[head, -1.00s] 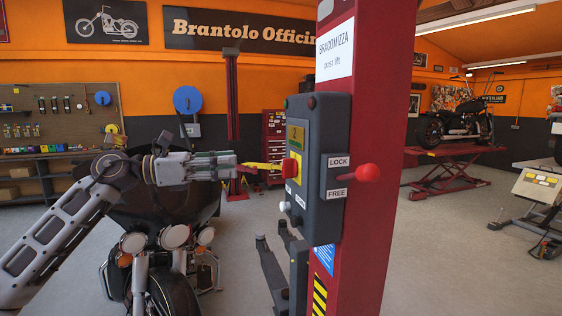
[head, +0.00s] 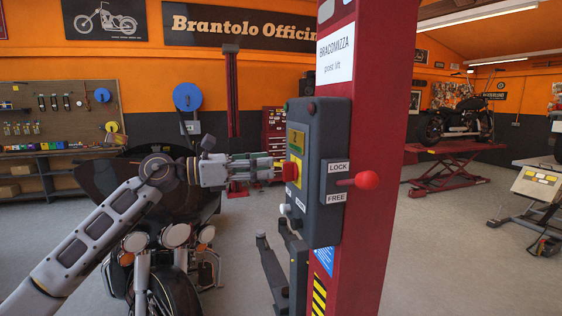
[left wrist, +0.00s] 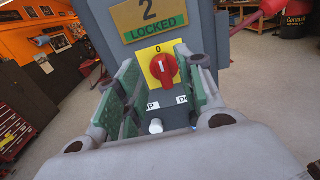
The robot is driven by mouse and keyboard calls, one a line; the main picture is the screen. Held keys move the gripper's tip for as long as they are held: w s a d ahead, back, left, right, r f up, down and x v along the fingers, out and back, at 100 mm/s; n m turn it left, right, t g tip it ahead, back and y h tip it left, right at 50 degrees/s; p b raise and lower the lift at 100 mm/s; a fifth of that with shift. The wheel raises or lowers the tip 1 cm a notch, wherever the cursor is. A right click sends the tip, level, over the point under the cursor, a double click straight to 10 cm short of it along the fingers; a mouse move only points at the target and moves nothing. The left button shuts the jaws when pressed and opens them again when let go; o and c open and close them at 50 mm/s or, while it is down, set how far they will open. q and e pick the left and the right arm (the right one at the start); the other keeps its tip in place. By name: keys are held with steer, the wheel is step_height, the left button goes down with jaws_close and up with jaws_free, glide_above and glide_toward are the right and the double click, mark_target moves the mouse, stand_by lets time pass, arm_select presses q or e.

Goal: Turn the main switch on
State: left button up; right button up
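The main switch (head: 290,171) is a red rotary knob on a yellow plate, on the side face of a grey control box (head: 330,125). In the left wrist view the red knob (left wrist: 165,69) has a white mark pointing up toward the "0" on its plate. My left gripper (head: 277,169) is level with the knob and right at it. In the left wrist view its green-padded fingers (left wrist: 163,78) are apart, one on each side of the knob, with a gap visible at the left. Whether the right finger touches is unclear. My right gripper is not in view.
The box is on a red post (head: 375,150). A display reading "2 LOCKED" (left wrist: 150,18) is above the switch, and a white button (left wrist: 156,126) below. A red-balled lever (head: 367,180) sticks out by LOCK/FREE labels. A motorcycle (head: 150,195) stands behind my left arm.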

mark_target(283, 164)
arm_select(q)
steer(key=p+x, duration=0.1)
steer(key=x, duration=0.3)
steer(key=shift+w+d, duration=0.2)
steer(key=shift+d, duration=0.45)
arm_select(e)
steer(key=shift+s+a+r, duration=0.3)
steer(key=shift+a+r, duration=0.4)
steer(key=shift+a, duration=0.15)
arm_select(q)
steer(key=shift+c, duration=0.4)
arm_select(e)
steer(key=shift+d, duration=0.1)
arm_select(q)
jaws_close()
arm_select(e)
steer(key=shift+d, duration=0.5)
